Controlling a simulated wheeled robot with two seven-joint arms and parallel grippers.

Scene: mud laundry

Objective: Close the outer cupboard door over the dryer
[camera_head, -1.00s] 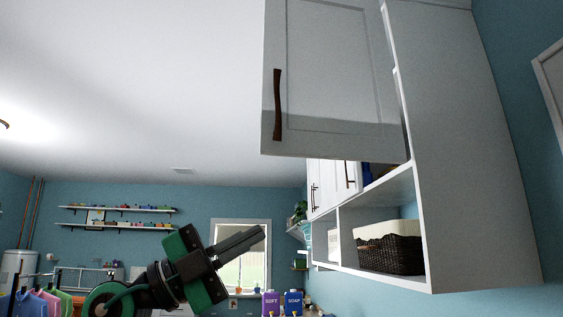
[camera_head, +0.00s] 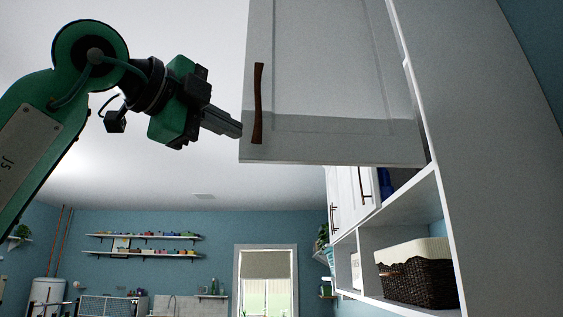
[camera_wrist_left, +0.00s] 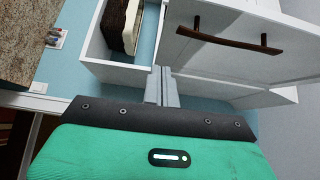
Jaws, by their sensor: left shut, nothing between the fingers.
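The outer cupboard door (camera_head: 330,85) is white with a dark bar handle (camera_head: 258,104) near its left edge. It stands open, swung out from the cupboard's tall side panel (camera_head: 490,150). The door (camera_wrist_left: 255,32) and its handle (camera_wrist_left: 235,38) also show at the upper right of the left wrist view. My left gripper (camera_head: 238,130) is shut and empty, with its fingertips close to the door's lower left edge. I cannot tell whether they touch it. In the left wrist view the shut fingers (camera_wrist_left: 161,72) point toward the shelf and door. My right gripper is not in view. The dryer is not in view.
Below the door, an open shelf holds a dark wicker basket (camera_head: 415,279) with a cream liner. More cupboard doors (camera_head: 350,198) farther back are shut. Wall shelves (camera_head: 143,245) and a window (camera_head: 265,280) are at the far wall. The space left of the door is free apart from my arm.

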